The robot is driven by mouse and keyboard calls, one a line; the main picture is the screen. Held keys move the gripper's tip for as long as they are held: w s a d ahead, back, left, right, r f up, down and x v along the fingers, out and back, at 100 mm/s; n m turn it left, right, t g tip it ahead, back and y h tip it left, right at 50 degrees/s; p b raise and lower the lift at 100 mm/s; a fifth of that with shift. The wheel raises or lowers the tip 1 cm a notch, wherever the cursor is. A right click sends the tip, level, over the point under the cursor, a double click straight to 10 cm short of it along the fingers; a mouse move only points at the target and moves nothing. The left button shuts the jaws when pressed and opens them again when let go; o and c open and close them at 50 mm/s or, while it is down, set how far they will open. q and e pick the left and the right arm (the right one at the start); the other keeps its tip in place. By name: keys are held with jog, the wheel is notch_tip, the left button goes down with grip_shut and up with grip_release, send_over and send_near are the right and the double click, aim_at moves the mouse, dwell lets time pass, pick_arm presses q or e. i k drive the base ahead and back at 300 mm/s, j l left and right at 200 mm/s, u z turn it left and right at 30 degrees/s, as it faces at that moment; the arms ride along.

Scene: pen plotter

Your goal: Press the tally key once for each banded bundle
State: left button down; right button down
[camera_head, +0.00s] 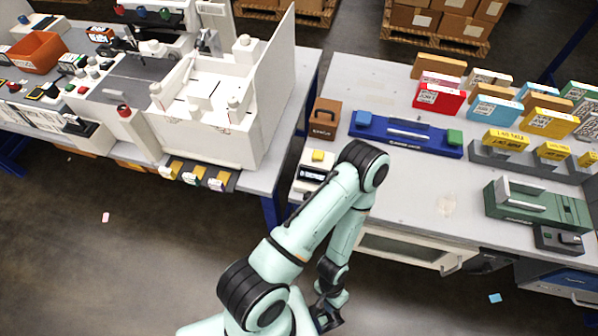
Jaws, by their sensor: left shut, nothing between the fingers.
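A small white counter with a dark display (312,173) stands at the left front corner of the right table. A yellow key (318,156) sits on its top; I take it as the tally key. Coloured labelled bundles stand on the right table, among them a red one (440,97), a blue one (495,110) and a yellow-topped one (549,122). Their bands are too small to make out. My left gripper (328,313) is low at the bottom edge of the view, below the table front, far from the key. It is shut and empty. My right gripper is not in view.
A blue tray (405,133) and a brown box (325,118) stand behind the counter. A green device (538,206) is at the right. A white walled machine (212,110) stands on the left table. The right table's front middle is clear.

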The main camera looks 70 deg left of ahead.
aim_at(316, 155)
jog(key=u, duration=2.2)
